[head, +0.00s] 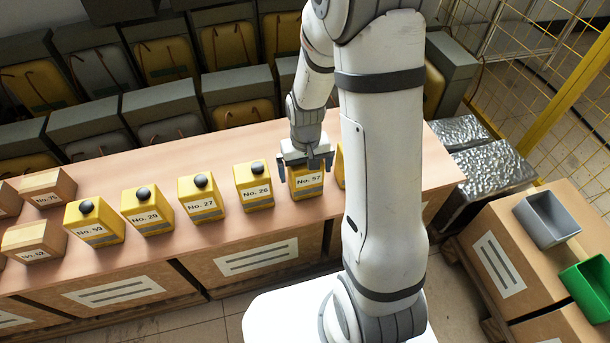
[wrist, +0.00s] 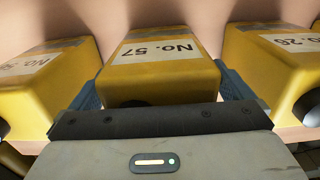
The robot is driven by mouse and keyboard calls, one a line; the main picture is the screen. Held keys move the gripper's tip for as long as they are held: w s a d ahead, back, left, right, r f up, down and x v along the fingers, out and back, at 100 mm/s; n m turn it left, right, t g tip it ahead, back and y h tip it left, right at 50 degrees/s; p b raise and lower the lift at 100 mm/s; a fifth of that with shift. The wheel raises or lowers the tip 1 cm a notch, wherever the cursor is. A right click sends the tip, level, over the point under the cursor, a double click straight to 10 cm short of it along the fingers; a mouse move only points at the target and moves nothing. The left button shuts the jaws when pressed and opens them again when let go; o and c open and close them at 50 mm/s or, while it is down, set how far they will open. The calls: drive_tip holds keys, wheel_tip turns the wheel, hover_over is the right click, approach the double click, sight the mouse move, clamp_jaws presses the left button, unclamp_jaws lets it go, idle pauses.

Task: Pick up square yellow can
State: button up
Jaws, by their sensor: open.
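A square yellow can labelled "No. 57" (head: 306,181) stands upright on the long table, in a row with other yellow cans. In the wrist view the can (wrist: 160,65) fills the middle, between the two dark blue fingers of my gripper (wrist: 162,95). The fingers are open, one on each side of the can, with the neighbouring cans close outside them. Whether the fingers touch the can cannot be told. The can's top knob is mostly hidden by my gripper.
Can No. 26 (head: 254,187) stands to the left of can No. 57, followed by No. 27 (head: 200,199) and others. Another yellow can is mostly hidden behind my arm. Cardboard boxes (head: 48,187) sit at the table's left. A grey bin (head: 547,219) and green bin (head: 590,287) are at right.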

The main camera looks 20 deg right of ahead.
drive_tip(key=c, duration=1.4)
drive_tip(key=shift+r, duration=0.1)
